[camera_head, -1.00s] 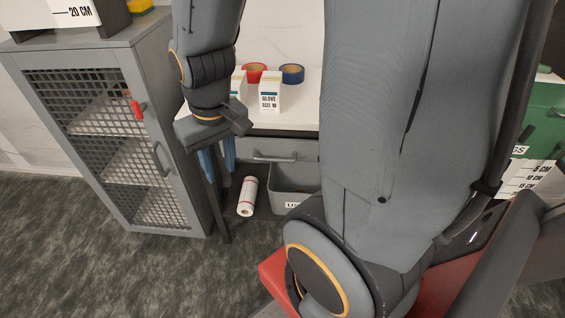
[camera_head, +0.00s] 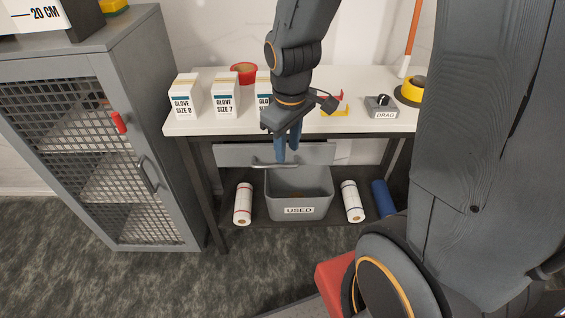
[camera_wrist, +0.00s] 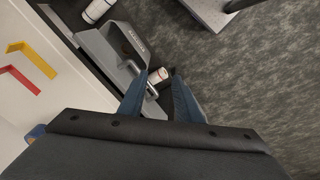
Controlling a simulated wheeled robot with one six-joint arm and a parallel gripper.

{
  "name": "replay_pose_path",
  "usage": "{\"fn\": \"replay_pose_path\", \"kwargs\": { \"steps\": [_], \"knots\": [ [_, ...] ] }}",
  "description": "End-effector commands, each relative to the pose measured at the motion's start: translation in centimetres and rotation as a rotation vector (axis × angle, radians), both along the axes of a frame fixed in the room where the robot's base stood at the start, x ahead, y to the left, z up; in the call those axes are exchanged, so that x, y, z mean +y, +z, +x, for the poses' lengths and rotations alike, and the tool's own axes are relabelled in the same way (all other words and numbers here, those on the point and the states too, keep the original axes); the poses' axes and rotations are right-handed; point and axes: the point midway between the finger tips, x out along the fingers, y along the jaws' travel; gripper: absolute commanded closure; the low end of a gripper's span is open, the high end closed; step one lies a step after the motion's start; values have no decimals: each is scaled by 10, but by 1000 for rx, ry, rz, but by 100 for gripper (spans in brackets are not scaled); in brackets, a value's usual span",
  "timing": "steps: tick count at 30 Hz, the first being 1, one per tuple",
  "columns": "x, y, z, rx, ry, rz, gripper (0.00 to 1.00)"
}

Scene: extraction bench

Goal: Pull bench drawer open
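The bench drawer has a grey front (camera_head: 318,153) under the white bench top, with a grey bar handle (camera_head: 275,164) across it. The drawer looks closed. My gripper (camera_head: 288,150) points down in front of the bench, its blue fingers just above the handle's right half in the head view. The handle's right end is partly hidden behind the fingers in the head view.
A grey bin marked USED (camera_head: 299,188) stands on the lower shelf below the drawer, with rolls (camera_head: 243,203) beside it. Glove boxes (camera_head: 225,97) and tape stand on the bench top (camera_head: 205,127). A mesh-door cabinet (camera_head: 120,60) is at the left. Carpet in front is clear.

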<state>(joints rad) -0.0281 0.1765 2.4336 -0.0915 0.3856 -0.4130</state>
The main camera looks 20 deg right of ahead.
Motion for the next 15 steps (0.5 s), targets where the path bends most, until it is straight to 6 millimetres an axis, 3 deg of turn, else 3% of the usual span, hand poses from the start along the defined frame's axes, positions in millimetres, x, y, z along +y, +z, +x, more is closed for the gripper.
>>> {"fn": "replay_pose_path", "kwargs": {
  "steps": [1, 6, 10, 15],
  "knots": [
    [1, -19, 18, 1, 116, -23, 69],
    [4, -54, 63, -2, 490, -101, 69],
    [6, -69, 82, -2, 659, -138, 69],
    [6, -80, 90, -1, 725, -152, 69]
  ]
}}
